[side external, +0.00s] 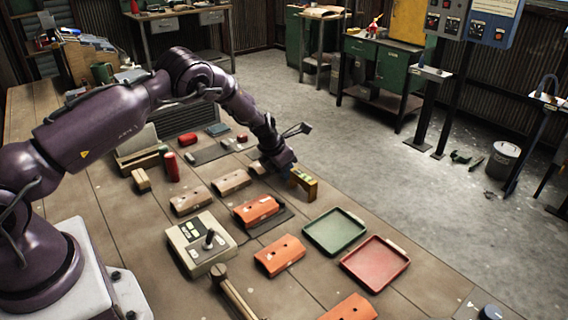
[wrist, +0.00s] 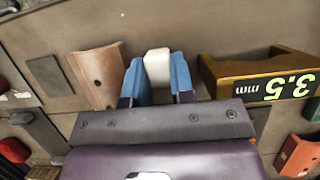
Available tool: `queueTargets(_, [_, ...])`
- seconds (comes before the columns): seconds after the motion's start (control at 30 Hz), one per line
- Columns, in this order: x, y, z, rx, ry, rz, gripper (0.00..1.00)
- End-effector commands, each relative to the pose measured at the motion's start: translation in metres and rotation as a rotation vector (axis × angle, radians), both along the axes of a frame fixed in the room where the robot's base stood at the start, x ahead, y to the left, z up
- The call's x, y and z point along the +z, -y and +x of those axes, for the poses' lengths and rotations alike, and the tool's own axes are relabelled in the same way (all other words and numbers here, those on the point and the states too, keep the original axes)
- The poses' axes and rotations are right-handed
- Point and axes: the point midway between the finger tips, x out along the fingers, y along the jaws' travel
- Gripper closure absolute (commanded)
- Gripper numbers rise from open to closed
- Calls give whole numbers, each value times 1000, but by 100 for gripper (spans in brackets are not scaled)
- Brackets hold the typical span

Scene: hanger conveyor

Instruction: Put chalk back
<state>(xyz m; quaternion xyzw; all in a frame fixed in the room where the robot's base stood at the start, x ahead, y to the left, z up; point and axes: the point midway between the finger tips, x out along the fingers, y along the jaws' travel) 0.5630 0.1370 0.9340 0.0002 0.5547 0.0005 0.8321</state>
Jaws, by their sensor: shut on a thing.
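A white block-like piece, apparently the chalk (wrist: 157,66), sits between the two blue fingers of my gripper (wrist: 157,80) in the wrist view. My gripper is shut on it. In the side external view my gripper (side external: 287,172) is low over the table, just left of a yellow gauge block (side external: 305,184), and the chalk cannot be made out there. The gauge block (wrist: 262,76), labelled 3.5 mm, is right of the fingers in the wrist view. A tan holed piece (wrist: 97,75) lies to their left.
Tan and orange holed pieces (side external: 281,255) lie on the wooden table (side external: 150,225). A green tray (side external: 334,231) and a red tray (side external: 375,263) are at the right, apparently empty. A joystick box (side external: 201,242) and a hammer (side external: 231,292) are in front.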

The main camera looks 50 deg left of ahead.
Motion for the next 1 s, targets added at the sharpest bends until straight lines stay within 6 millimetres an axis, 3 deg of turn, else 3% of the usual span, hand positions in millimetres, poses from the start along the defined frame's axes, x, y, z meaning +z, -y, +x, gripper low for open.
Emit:
queueTargets(0.33, [-3,0,0,0,0,0,100])
queueTargets(0.37, [-3,0,0,-1,0,0,75])
queueTargets(0.5, [-3,0,0,-1,0,0,48])
queueTargets(0.8, [0,0,0,-1,0,0,48])
queueTargets(1.0, [22,0,1,-2,2,1,48])
